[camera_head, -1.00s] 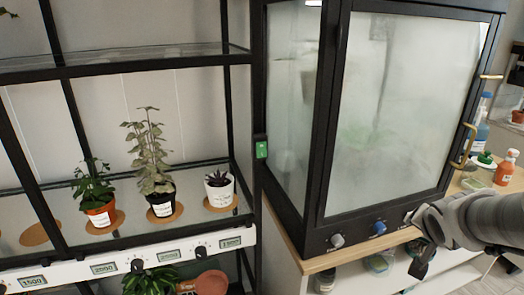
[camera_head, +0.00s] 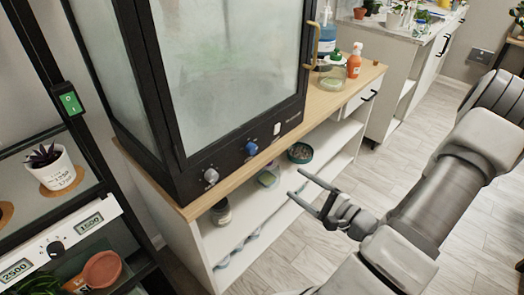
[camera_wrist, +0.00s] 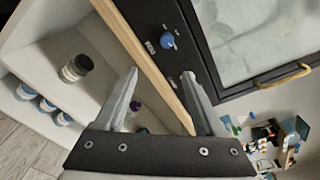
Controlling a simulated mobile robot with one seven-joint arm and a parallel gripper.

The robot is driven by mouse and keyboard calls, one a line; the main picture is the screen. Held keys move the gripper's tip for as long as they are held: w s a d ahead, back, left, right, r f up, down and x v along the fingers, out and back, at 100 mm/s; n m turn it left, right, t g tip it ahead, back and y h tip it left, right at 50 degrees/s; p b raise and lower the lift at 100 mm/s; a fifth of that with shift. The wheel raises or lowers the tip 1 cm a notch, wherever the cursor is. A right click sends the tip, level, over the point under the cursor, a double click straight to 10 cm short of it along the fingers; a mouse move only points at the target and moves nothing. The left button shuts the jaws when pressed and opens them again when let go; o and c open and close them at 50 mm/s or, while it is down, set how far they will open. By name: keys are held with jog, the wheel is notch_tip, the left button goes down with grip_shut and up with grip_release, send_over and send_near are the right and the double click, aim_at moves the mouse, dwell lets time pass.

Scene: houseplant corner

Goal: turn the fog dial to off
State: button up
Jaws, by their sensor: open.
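The fogged glass cabinet (camera_head: 128,100) has a black front strip with a grey knob (camera_head: 211,176), a blue knob (camera_head: 252,148) and a small white switch (camera_head: 277,128). I cannot read which knob is the fog dial. The blue knob also shows in the wrist view (camera_wrist: 167,40), beyond my fingertips, with small pale labels near it. My gripper (camera_head: 296,184) is open and empty, in front of the open shelves, below and to the right of the knobs in the head view. Its two fingers (camera_wrist: 160,74) show apart in the wrist view, touching no knob.
The wooden counter edge (camera_head: 300,128) runs under the cabinet. A brass door handle (camera_head: 315,42) sticks out at the right. Jars and a bowl (camera_head: 300,152) stand on the shelves below. A plant rack with a white dial panel (camera_head: 60,240) is at left.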

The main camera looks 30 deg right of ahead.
jog(key=b, duration=0.4)
send_near(254, 151)
jog(key=shift+m+t, duration=0.3)
jog(key=shift+m, duration=0.1)
jog(key=x, duration=0.9)
jog(key=shift+f, duration=0.25)
jog(key=shift+s, duration=0.1)
grip_shut()
